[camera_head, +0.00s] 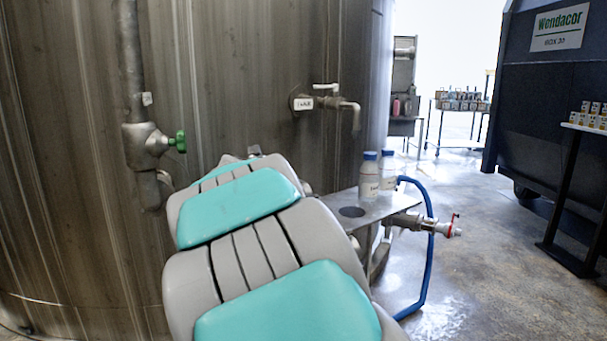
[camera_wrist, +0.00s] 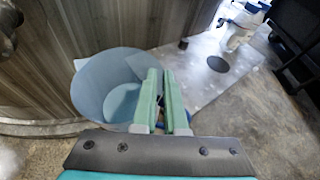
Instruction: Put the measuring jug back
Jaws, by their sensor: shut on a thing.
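The measuring jug (camera_wrist: 92,88) is a bluish, see-through, open-topped vessel at the left of the wrist view. I look down into it and it appears empty. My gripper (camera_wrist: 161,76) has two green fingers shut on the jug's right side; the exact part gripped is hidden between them. In the head view my arm hides the jug and the gripper.
Two blue-capped bottles (camera_head: 370,178) stand on the shelf's far part. A valve with a red handle (camera_head: 440,226) and a blue hose (camera_head: 428,262) stick out at its right. A big steel tank (camera_head: 250,80) fills the left.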

